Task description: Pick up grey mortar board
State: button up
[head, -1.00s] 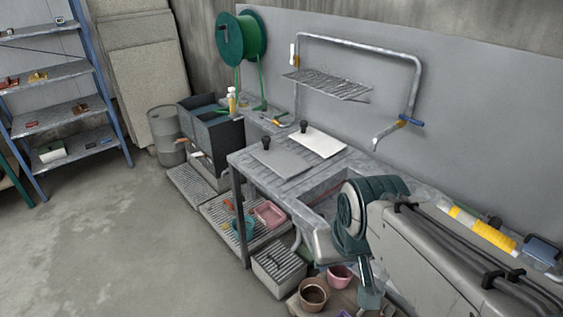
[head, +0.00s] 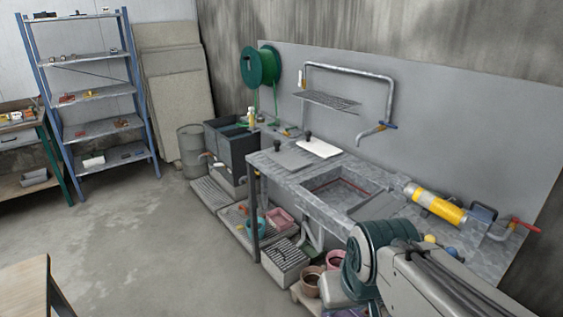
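The grey mortar board (head: 287,159) lies flat on the left part of the grey worktop, left of the sink, in the head view. A black knob stands up on it. A white board (head: 320,149) with a similar black knob lies just behind it and to the right. My arm comes in from the lower right, well to the right of and nearer than the grey mortar board. The end of my arm with my gripper does not show, so I cannot see its fingers.
The sink basin (head: 335,193) is right of the boards. A yellow cylinder (head: 434,204) lies on the right of the worktop. A tap pipe (head: 391,95) and wire rack (head: 328,101) hang above. Pots and tubs stand below. A wooden stool or table (head: 28,287) is lower left; floor between is open.

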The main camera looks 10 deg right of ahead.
aim_at(292, 161)
jog(key=u, duration=0.65)
jog(key=i, duration=1.2)
jog(key=u, duration=0.5)
jog(key=i, duration=1.5)
jog(key=z, duration=0.9)
jog(key=i, duration=0.8)
jog(key=z, duration=1.25)
jog(key=i, duration=0.35)
jog(key=z, duration=0.35)
